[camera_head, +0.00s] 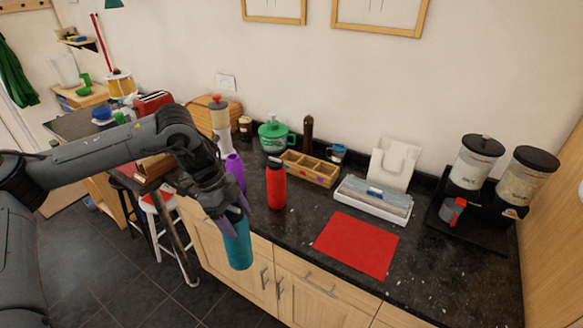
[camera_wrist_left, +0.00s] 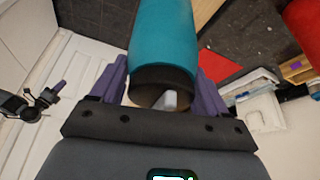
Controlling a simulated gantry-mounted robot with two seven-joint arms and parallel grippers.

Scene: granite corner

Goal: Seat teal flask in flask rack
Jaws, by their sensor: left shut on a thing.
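The teal flask (camera_head: 238,245) is held by my left gripper (camera_head: 230,212) in front of the counter's front edge, over the floor. It hangs slightly tilted below the fingers. In the left wrist view, the teal flask (camera_wrist_left: 165,38) sits between the purple fingers of my left gripper (camera_wrist_left: 165,92), its dark rimmed end towards the camera. A wooden box with compartments (camera_head: 311,168) and a white upright holder with a cutout (camera_head: 394,163) stand at the back; I cannot tell which is the flask rack. What looks like my right gripper (camera_wrist_left: 52,92) shows small in the left wrist view, jaws unclear.
A red flask (camera_head: 276,185) and a purple bottle (camera_head: 235,172) stand upright near the held flask. A red mat (camera_head: 357,244) lies at the front. A white tray (camera_head: 373,200) and two dispensers (camera_head: 475,160) are farther right. Dark counter is bare around the mat.

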